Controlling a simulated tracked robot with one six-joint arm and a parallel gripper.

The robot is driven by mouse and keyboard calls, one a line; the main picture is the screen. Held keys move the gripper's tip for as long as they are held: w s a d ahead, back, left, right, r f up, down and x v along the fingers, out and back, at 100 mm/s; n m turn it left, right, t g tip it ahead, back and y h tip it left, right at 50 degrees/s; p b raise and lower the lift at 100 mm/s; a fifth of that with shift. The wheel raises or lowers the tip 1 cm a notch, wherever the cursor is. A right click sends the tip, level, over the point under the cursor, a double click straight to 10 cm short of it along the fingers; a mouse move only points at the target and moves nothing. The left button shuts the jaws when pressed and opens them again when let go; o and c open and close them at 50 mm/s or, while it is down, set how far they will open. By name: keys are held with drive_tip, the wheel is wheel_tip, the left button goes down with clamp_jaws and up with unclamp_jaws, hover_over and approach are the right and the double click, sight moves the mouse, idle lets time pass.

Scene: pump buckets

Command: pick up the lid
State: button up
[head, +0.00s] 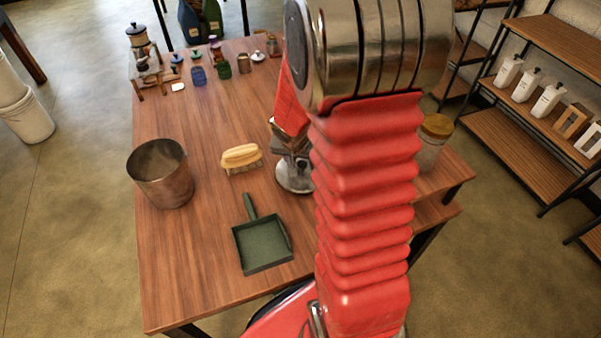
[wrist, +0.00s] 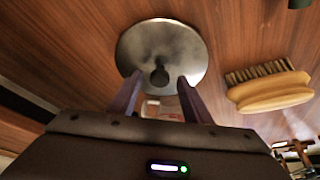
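A round grey metal lid (head: 291,181) with a dark knob lies on the wooden table, partly hidden in the head view by my arm and gripper. In the wrist view the lid (wrist: 160,38) is ahead of my gripper (wrist: 159,82), its knob (wrist: 160,76) near the line between the fingertips. The fingers are apart, one to each side of the knob, with visible space on both sides. In the head view my gripper (head: 290,152) is above the lid; the exact height is hard to tell.
A wooden brush (head: 241,157) lies left of the lid and a green dustpan (head: 262,244) in front. A metal pot (head: 161,173) stands at the table's left edge. A jar (head: 431,143) stands right, behind my arm. Small jars (head: 224,69) cluster at the far end.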

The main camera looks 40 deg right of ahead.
sight(301, 165)
clamp_jaws()
idle(0.3)
drive_tip(key=shift+r, duration=0.1)
wheel_tip(301, 165, up, 10)
idle(0.8)
idle(0.5)
